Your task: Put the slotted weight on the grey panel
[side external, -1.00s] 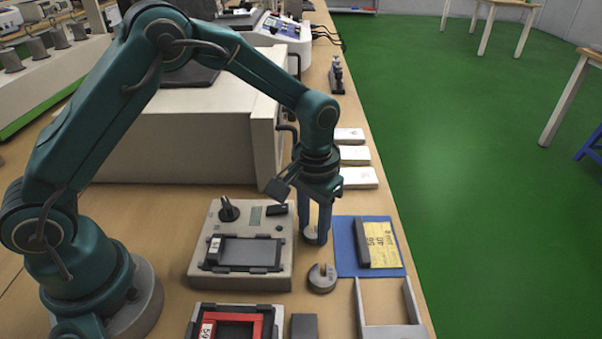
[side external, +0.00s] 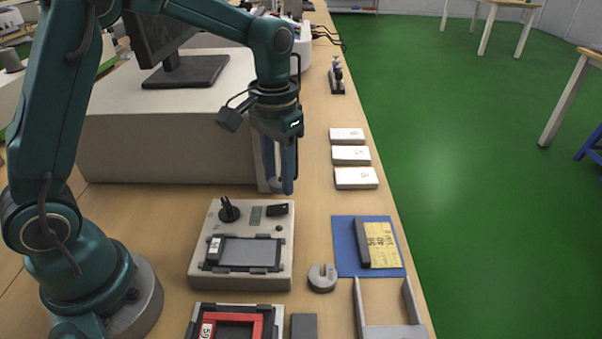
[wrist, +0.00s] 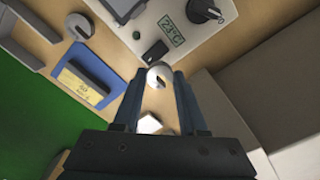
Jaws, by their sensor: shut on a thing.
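My gripper (side external: 279,182) is shut on a pale round slotted weight (wrist: 158,74), held between the fingertips and raised over the table beside the large beige box. In the side view the fingers partly hide it. A second round grey weight with a slot (side external: 322,278) lies on the table, apart from my gripper; it also shows in the wrist view (wrist: 80,26). A beige unit (side external: 210,277) carries a dark grey rectangular panel (side external: 250,252) with nothing on it. The unit is below and nearer the camera than my gripper.
A blue mat (side external: 345,252) holds a dark bar and a yellow label (side external: 384,245). A red frame (side external: 235,318), a grey block (side external: 303,327) and a grey bracket (side external: 392,331) are in front. White boxes (side external: 355,178) stand along the right. A beige box (side external: 165,140) is behind.

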